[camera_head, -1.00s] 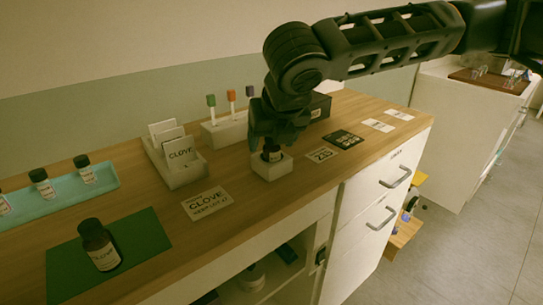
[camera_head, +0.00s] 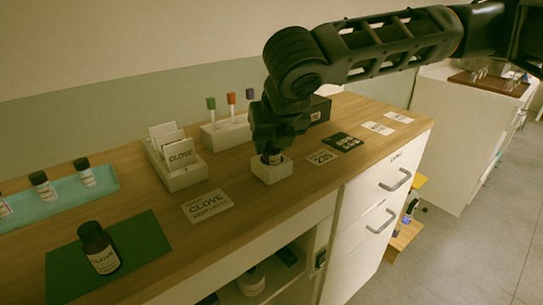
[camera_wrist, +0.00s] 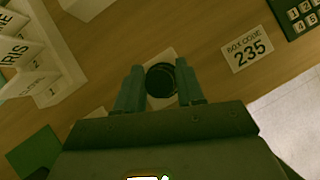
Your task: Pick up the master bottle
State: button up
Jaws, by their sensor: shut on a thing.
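The dark-capped bottle (camera_head: 273,159), which I take to be the master bottle, stands in a small white block (camera_head: 271,174) on the wooden counter. My gripper (camera_head: 272,150) points down over the block and is shut on the bottle's upper part. In the wrist view, the bottle's round black cap (camera_wrist: 161,79) sits between the two fingers of my gripper (camera_wrist: 160,88). The bottle's lower part is hidden inside the block. A larger dark bottle (camera_head: 98,247) with a pale label stands on the green mat (camera_head: 142,231).
A CLOVE card (camera_head: 208,205) lies left of the block. A white card holder (camera_head: 185,180) and a rack (camera_head: 225,133) with coloured-top tubes stand behind. A "235" card (camera_head: 322,158) and dark keypad (camera_head: 343,141) lie to the right. A teal tray (camera_head: 60,203) holds several bottles.

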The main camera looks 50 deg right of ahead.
jog(key=shift+r, duration=0.1)
jog(key=shift+r, duration=0.6)
notch_tip(320, 180, up, 3)
jog(key=shift+f, duration=0.2)
jog(key=s+d+r, duration=0.4)
jog(key=s+r, duration=0.3)
jog(key=s, duration=0.3)
jog(key=shift+s+d+p, duration=0.35)
jog(key=shift+p, duration=0.1)
